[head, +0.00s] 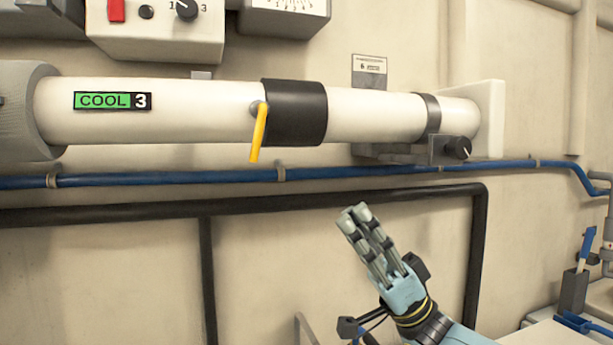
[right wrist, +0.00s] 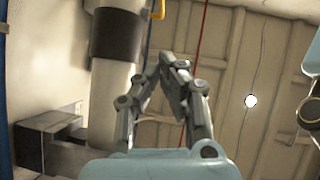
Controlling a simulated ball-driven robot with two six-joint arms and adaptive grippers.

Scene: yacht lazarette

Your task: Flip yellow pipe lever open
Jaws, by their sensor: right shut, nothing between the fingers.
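The yellow lever (head: 258,133) hangs down, slightly tilted, from a small pivot beside the black collar (head: 296,112) on the white pipe (head: 200,111). The pipe runs across the head view and bears a green "COOL 3" label (head: 112,101). My right gripper (head: 353,214) is below and to the right of the lever, apart from it, with its fingers together and empty. In the right wrist view the shut fingertips (right wrist: 174,60) show, with part of the yellow lever (right wrist: 158,9) at the top edge and the collar (right wrist: 117,34) to the left. My left gripper is not in view.
A blue hose (head: 225,177) and a black pipe (head: 270,204) run along the wall below the white pipe. A bracket with a black knob (head: 457,147) is at the pipe's right end. Control boxes (head: 155,45) hang above. A blue-handled tool (head: 586,245) stands at right.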

